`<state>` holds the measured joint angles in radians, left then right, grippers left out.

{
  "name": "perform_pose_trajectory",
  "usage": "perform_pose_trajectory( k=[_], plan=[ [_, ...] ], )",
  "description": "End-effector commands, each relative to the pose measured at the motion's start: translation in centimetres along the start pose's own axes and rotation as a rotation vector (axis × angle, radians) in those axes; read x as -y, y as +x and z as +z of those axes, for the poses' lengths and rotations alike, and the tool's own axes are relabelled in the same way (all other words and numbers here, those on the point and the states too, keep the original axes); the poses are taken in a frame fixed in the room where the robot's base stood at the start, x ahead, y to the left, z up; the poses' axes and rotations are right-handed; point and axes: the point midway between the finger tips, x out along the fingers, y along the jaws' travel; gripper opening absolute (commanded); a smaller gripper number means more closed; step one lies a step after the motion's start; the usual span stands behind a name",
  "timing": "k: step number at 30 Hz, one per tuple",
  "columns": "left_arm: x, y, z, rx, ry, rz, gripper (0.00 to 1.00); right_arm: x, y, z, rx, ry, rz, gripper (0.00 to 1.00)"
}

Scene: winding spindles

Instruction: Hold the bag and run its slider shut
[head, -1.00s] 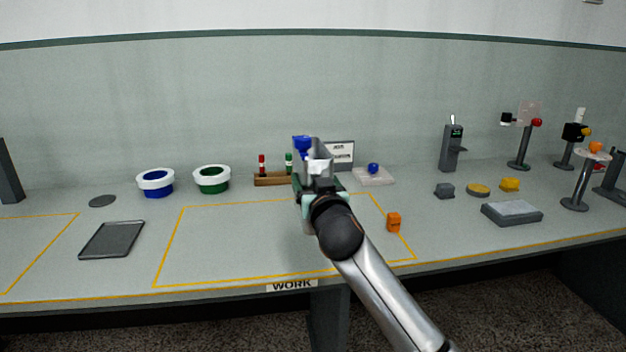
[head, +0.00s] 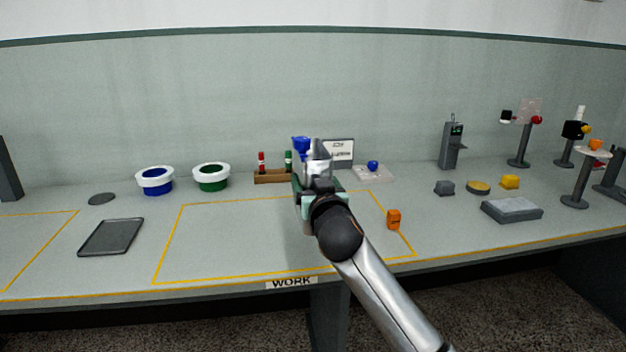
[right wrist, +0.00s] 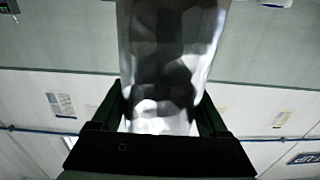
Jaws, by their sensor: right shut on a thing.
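My right gripper (head: 316,172) is raised over the far side of the marked work area, pointing up and away. In the right wrist view my right gripper (right wrist: 163,112) has its two dark fingers on either side of a shiny, see-through sheet, which looks like the bag (right wrist: 170,45). The gripper is shut on it, and it stands up past the fingertips. In the head view the bag (head: 318,148) shows as a narrow greyish strip above the gripper. I cannot make out its slider. My left gripper is not in view.
A blue object (head: 301,144) shows just left of the bag; its support is hidden. An orange block (head: 393,219) lies right of my gripper. A wooden rack (head: 270,178), a white-rimmed green bowl (head: 211,184) and a grey tray (head: 111,222) stand left. The work area's middle is clear.

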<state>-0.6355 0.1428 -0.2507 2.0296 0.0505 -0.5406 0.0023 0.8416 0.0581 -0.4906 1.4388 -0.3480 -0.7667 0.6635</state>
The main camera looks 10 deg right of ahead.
Motion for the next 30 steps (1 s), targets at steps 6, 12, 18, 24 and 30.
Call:
perform_pose_trajectory(
  k=[6, 12, 18, 24, 30],
  plan=[
    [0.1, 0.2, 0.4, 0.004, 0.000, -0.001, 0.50, 0.0, 0.0, 0.3, -0.002, 0.001, 0.000, 0.04],
    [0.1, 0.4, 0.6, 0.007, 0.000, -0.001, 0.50, 0.0, 0.0, 0.6, -0.002, 0.001, 0.000, 0.04],
    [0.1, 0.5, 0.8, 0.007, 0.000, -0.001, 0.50, 0.0, 0.0, 0.9, -0.002, 0.001, -0.001, 0.04],
    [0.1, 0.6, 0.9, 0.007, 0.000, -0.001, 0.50, 0.0, 0.0, 1.1, -0.003, 0.000, -0.001, 0.04],
    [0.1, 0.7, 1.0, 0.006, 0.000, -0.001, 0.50, 0.0, 0.0, 1.4, -0.003, 0.000, -0.001, 0.04]
  ],
)
